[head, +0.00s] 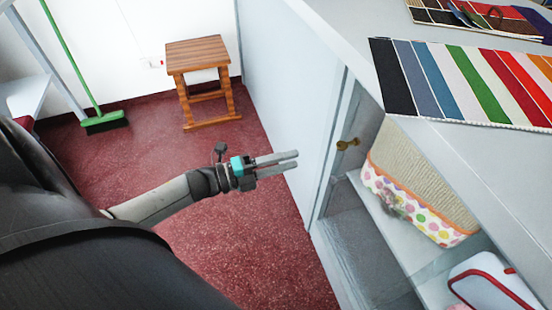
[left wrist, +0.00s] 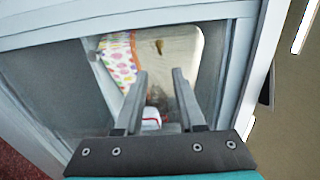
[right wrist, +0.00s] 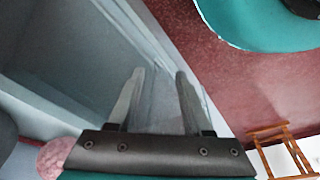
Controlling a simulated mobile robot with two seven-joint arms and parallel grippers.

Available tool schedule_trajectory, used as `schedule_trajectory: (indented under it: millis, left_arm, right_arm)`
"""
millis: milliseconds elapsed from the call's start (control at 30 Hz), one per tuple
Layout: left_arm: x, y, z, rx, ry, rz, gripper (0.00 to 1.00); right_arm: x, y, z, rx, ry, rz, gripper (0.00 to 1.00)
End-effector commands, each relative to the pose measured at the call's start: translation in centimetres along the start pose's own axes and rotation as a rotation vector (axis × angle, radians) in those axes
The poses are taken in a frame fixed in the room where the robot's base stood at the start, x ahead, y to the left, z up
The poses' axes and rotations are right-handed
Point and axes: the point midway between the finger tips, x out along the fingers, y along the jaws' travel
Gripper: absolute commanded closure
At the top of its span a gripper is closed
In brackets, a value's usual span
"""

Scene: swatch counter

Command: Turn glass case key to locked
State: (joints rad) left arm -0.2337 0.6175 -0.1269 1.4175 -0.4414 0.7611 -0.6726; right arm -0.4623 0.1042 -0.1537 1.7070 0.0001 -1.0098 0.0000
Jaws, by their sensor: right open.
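A small brass key (head: 348,143) sticks out at the front of the glass case (head: 335,150) under the counter. In the left wrist view the key (left wrist: 159,47) shows small, ahead of the fingers, over the pale box behind the glass. I cannot tell from its angle whether it is locked. My left gripper (head: 298,158) is open and empty, left of the key and apart from it. Its fingers also show in the left wrist view (left wrist: 160,73). My right gripper (right wrist: 160,72) is open and empty in the right wrist view, near a grey panel and the red floor. It is not visible in the head view.
A dotted fabric box (head: 420,215) and a red-rimmed white container (head: 490,285) stand on the case's shelf. Colour swatches (head: 470,80) lie on the counter (head: 345,30). A wooden stool (head: 197,55) and a green broom (head: 80,75) stand back left. Red floor between is free.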

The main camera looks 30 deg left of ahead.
Motion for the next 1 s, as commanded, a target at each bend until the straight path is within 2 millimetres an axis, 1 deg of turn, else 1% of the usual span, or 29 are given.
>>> schedule_trajectory:
  millis: [33,100,233,800,867,933,967,1000]
  left_arm:
    - [-0.8,0.0,0.0,-0.001,0.0,0.002,0.62]
    - [-1.6,0.0,0.0,-0.001,0.0,0.002,0.62]
    - [-2.3,0.0,0.0,0.0,0.0,0.0,0.62]
    - [-2.4,0.1,0.1,-0.003,-0.003,0.001,0.62]
    - [-2.5,0.4,0.2,-0.024,-0.02,0.01,0.62]
    - [-2.7,1.5,0.8,-0.08,-0.07,0.036,0.62]
    - [-3.0,2.2,1.1,-0.118,-0.103,0.052,0.62]
    - [-3.3,3.5,1.6,-0.181,-0.158,0.079,0.62]
  right_arm:
    - [0.1,0.0,0.2,0.0,-0.004,0.0,0.5]
    - [0.4,0.0,0.5,-0.001,-0.008,0.0,0.5]
    - [0.7,0.0,0.7,-0.001,-0.011,0.0,0.5]
    - [0.7,0.0,0.8,-0.001,-0.011,0.0,0.5]
    - [0.9,0.0,0.9,-0.001,-0.012,0.0,0.5]
    - [1.2,0.2,1.2,-0.002,-0.016,0.002,0.5]
    - [1.4,0.3,1.4,-0.003,-0.016,0.004,0.5]
    - [1.8,0.4,1.8,-0.004,-0.018,0.006,0.5]
